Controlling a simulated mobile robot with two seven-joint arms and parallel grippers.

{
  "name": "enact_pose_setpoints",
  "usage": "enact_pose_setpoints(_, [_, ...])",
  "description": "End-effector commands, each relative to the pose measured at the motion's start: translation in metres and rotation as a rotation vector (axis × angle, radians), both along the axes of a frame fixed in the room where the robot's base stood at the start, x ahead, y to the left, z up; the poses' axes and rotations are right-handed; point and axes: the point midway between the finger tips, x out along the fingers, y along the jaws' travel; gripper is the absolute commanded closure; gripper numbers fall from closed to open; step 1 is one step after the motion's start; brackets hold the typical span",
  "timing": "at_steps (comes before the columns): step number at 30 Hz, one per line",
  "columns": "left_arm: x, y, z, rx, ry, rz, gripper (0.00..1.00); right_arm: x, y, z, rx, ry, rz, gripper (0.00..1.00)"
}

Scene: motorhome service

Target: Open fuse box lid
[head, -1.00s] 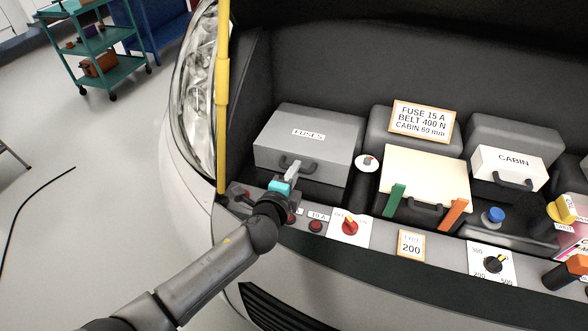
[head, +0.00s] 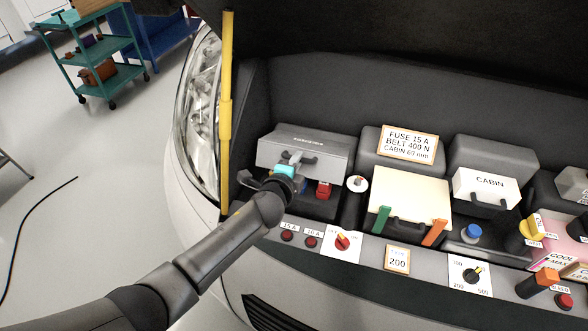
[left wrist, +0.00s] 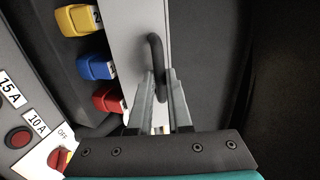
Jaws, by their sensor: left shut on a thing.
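The grey fuse box lid (head: 272,152) is partly raised, hinged at its back, in the engine bay at the left. Its underside is hidden in the head view. My left gripper (head: 297,160) is shut on the lid's dark handle (left wrist: 154,48); in the left wrist view the fingers (left wrist: 161,78) are on either side of the handle. Below the lid, a red fuse (head: 323,189) shows at the box front. The left wrist view shows yellow (left wrist: 78,20), blue (left wrist: 95,67) and red fuses in a row. My right gripper is out of view.
A panel with red buttons (head: 287,236) and a red rotary switch (head: 342,241) lies in front. A white cap (head: 357,183) and a cream box (head: 410,197) stand to the right. A yellow prop rod (head: 226,110) rises at the left.

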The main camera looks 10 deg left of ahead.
Motion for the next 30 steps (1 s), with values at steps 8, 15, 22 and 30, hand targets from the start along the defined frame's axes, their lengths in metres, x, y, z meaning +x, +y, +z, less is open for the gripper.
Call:
enact_pose_setpoints(8, [0.019, -0.004, 0.021, 0.001, -0.005, -0.002, 1.0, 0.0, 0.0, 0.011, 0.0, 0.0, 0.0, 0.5])
enact_pose_setpoints(15, [0.024, -0.005, 0.024, 0.001, -0.005, -0.002, 1.0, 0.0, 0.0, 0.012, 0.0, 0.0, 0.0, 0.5])
enact_pose_setpoints(22, [0.024, -0.005, 0.024, 0.001, -0.005, -0.002, 1.0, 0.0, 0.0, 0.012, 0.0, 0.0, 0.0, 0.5])
enact_pose_setpoints(30, [0.024, -0.005, 0.024, 0.001, -0.004, -0.002, 0.67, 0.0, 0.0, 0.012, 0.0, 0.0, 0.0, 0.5])
